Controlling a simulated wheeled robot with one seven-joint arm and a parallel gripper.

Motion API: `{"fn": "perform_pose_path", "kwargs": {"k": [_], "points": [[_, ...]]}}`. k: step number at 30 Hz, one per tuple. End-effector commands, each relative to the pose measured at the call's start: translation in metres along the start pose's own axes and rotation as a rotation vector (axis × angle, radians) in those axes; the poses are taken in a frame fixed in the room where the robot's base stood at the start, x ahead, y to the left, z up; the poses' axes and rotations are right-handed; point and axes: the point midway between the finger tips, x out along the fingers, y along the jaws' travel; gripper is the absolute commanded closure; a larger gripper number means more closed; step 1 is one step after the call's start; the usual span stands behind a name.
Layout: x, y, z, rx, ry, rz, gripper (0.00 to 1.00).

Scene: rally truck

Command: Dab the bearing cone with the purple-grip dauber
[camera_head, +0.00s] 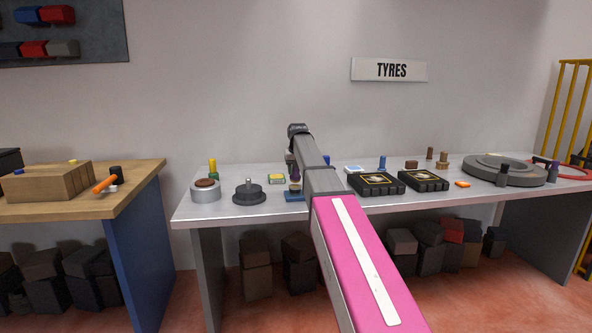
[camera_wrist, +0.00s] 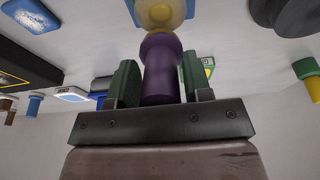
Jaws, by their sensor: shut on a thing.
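My gripper (camera_wrist: 160,78) is shut on the purple-grip dauber (camera_wrist: 163,52), its green-padded fingers on either side of the purple handle. The purple handle also shows small in the head view (camera_head: 295,177), beside my arm. A rounded tan-gold piece (camera_wrist: 160,12) meets the far end of the handle at the top of the wrist view. I cannot tell whether it is the dauber's head or the bearing cone, nor whether the dauber touches anything. A blue base (camera_head: 294,197) lies below on the bench, partly hidden by my arm.
The grey bench (camera_head: 330,208) holds a grey ring with a brown top (camera_head: 205,190), a dark stepped disc (camera_head: 249,193), a green-and-yellow peg (camera_head: 212,168), two black boxes (camera_head: 376,184) and a large grey disc (camera_head: 503,171). Dark blocks lie beneath. A wooden bench (camera_head: 130,192) stands left.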

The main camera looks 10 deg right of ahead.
Motion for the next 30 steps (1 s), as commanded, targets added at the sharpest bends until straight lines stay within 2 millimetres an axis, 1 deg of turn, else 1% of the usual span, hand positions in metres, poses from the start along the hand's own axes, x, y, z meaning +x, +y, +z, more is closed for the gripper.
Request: {"fn": "perform_pose_path", "kwargs": {"k": [17,30], "points": [[0.009,0.000,0.003,0.000,0.001,0.000,0.86],[0.005,0.000,0.011,0.000,0.000,0.000,0.86]]}}
